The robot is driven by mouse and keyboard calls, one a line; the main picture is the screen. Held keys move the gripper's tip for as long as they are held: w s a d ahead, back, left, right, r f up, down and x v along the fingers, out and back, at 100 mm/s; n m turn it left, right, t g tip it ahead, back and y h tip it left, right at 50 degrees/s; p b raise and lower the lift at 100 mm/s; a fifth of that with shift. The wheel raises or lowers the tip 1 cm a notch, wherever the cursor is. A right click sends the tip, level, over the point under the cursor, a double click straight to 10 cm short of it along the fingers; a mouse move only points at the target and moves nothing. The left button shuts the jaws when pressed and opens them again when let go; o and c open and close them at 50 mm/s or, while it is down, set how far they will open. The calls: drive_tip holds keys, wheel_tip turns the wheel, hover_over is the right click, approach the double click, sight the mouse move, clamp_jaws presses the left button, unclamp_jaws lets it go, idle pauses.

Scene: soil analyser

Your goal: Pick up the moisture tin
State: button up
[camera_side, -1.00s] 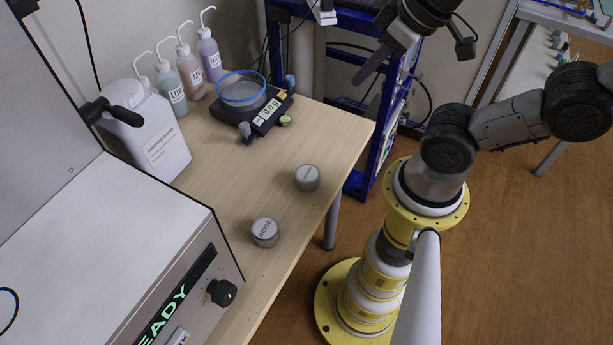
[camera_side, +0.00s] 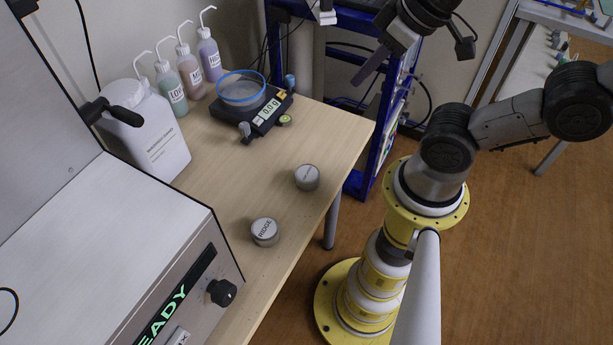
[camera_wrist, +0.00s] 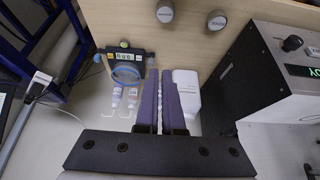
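Two round grey metal tins with lids stand apart on the wooden table. One tin (camera_side: 265,232), its lid lettered "RIDGE", is nearer the oven, and it also shows at the top of the wrist view (camera_wrist: 217,20). The other tin (camera_side: 307,178) is nearer the table's right edge, and it shows in the wrist view too (camera_wrist: 165,11). My gripper (camera_side: 362,76) is in the air beyond the table's right edge, away from both tins. In the wrist view its two dark fingers (camera_wrist: 159,78) have a narrow empty gap between them.
The oven (camera_side: 120,235) with a "READY" display fills the left front. A balance (camera_side: 262,118) bearing a blue-rimmed dish (camera_side: 240,89), wash bottles (camera_side: 190,72) and a white jug (camera_side: 158,140) stand at the back. A blue frame (camera_side: 375,150) rises beyond the table. The tabletop around the tins is clear.

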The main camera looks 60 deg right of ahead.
drive_tip(key=o, duration=1.4)
